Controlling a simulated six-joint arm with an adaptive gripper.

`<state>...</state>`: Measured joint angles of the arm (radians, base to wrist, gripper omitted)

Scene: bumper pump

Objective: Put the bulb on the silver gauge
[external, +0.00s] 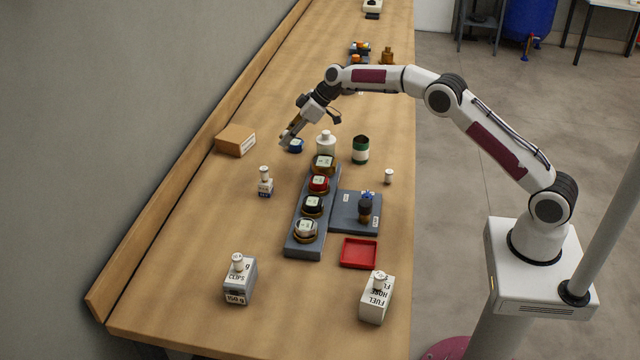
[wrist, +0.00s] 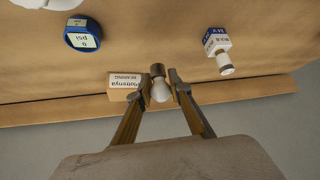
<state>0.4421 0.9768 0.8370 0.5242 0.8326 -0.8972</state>
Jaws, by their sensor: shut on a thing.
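My gripper (external: 290,138) is shut on the bulb (wrist: 160,88), which has a white globe and a dark metal base. The fingers (wrist: 161,92) press on either side of it in the wrist view. In the external view the gripper is above the far left part of the table, beside the blue gauge, and the bulb is too small to make out. The silver gauge (external: 306,230) is the nearest in the row on the long grey rack (external: 300,250), well away from my gripper. The silver gauge is not visible in the wrist view.
Black (external: 312,206), red (external: 319,184) and brass (external: 323,164) gauges share the rack. The blue gauge (wrist: 83,36) lies loose on the table. A cardboard box (external: 235,140), bulb box (external: 265,188), white bottle (external: 326,144), green can (external: 361,150) and red tray (external: 358,253) stand around.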

